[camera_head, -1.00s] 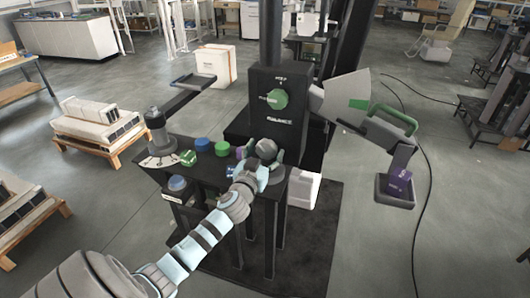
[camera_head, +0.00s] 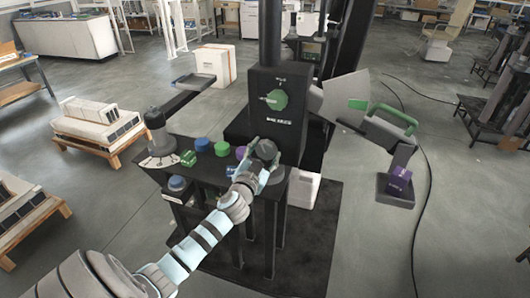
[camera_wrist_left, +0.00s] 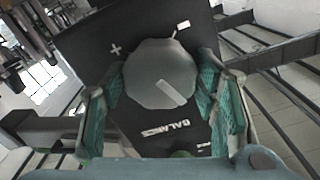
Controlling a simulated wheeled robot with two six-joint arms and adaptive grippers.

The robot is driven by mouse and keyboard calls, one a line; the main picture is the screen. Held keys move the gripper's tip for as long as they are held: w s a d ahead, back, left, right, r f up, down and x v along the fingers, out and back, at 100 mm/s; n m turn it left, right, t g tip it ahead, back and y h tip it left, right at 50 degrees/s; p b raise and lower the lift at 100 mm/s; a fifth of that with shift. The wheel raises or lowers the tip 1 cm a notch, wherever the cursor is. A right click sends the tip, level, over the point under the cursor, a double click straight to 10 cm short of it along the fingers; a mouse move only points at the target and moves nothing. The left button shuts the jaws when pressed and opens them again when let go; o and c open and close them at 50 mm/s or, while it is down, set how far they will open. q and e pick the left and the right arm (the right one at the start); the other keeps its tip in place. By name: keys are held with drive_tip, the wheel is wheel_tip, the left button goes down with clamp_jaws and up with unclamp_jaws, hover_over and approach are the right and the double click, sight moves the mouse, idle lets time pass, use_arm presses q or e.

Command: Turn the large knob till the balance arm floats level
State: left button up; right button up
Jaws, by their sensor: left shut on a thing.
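The large grey knob (camera_head: 266,148) sits near the front of the black stand. In the left wrist view the knob (camera_wrist_left: 162,75) shows a pale pointer bar, with a plus mark and a BALANCE-like label beside it. My left gripper (camera_head: 261,157) is shut on it, its teal fingers on both sides, also in the left wrist view (camera_wrist_left: 165,95). To the right, a grey arm (camera_head: 385,133) with a green handle (camera_head: 396,117) carries a dark tray (camera_head: 383,190) holding a purple block (camera_head: 399,182). I cannot tell whether this arm is level. My right gripper is not in view.
Blue (camera_head: 203,144), green (camera_head: 222,148) and purple knobs or blocks stand on the black stand top (camera_head: 180,148). A black column rises behind. A cable lies on the right floor.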

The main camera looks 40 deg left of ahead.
use_arm(q)
drive_tip(key=m, duration=0.4)
drive_tip(key=shift+m+p, duration=0.3)
drive_tip(key=shift+p, duration=0.1)
drive_tip(key=m+p, duration=0.1)
drive_tip(key=m, duration=0.3)
drive_tip(key=m+p, duration=0.1)
drive_tip(key=m, duration=0.4)
drive_tip(key=shift+f+m+p, duration=0.1)
drive_tip(key=shift+m+p, duration=0.4)
drive_tip(key=shift+m, duration=1.6)
drive_tip(key=o, duration=1.1)
drive_tip(key=shift+c, duration=0.2)
drive_tip(key=shift+o, duration=0.5)
